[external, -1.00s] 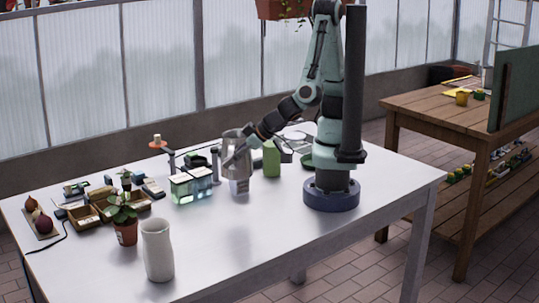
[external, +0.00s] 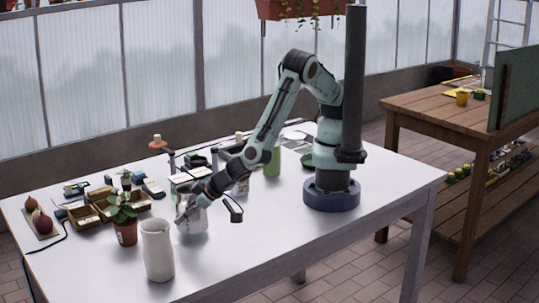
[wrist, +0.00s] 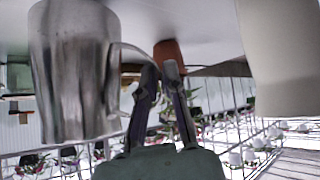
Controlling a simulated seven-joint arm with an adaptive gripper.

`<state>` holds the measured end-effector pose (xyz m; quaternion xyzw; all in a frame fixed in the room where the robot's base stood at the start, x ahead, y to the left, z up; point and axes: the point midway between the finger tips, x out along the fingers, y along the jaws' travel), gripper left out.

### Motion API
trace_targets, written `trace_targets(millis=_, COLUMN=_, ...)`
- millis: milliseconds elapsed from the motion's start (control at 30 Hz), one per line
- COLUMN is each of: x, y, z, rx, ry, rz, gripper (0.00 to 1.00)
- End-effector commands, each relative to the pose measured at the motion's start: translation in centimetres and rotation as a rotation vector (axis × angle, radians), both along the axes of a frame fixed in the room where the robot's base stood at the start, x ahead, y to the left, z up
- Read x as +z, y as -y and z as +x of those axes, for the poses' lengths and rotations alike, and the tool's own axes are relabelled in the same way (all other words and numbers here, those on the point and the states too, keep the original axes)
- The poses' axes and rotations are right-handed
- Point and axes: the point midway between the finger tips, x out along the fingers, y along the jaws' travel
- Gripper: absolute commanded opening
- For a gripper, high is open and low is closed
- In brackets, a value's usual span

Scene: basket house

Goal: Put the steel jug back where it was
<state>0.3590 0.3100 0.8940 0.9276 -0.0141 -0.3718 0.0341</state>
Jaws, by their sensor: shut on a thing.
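The steel jug (external: 196,222) is upright at the front left of the table, just right of the white vase. My gripper (external: 190,207) is low beside the jug and shut on its handle; the arm partly hides the jug. The wrist view is upside down. There the jug (wrist: 75,75) fills the left side, with its handle reaching to the fingertips of my gripper (wrist: 160,72). I cannot tell whether its base touches the table.
The white vase (external: 157,250) stands close left of the jug, with a potted plant (external: 124,228) behind it. Glass-sided boxes (external: 182,179) are behind the jug, partly hidden. A green container (external: 273,163) stands near my base. The table's front right (external: 260,245) is clear.

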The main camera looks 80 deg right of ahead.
Motion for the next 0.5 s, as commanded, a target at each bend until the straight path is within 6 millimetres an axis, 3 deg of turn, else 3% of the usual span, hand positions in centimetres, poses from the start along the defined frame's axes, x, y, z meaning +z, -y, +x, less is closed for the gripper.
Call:
trace_targets(millis=133, x=-1.8, y=0.1, z=0.0, rx=0.001, ry=0.001, rz=-0.002, gripper=0.0)
trace_targets(millis=500, x=-2.2, y=0.0, z=-0.1, rx=0.001, ry=0.001, rz=-0.001, gripper=0.0)
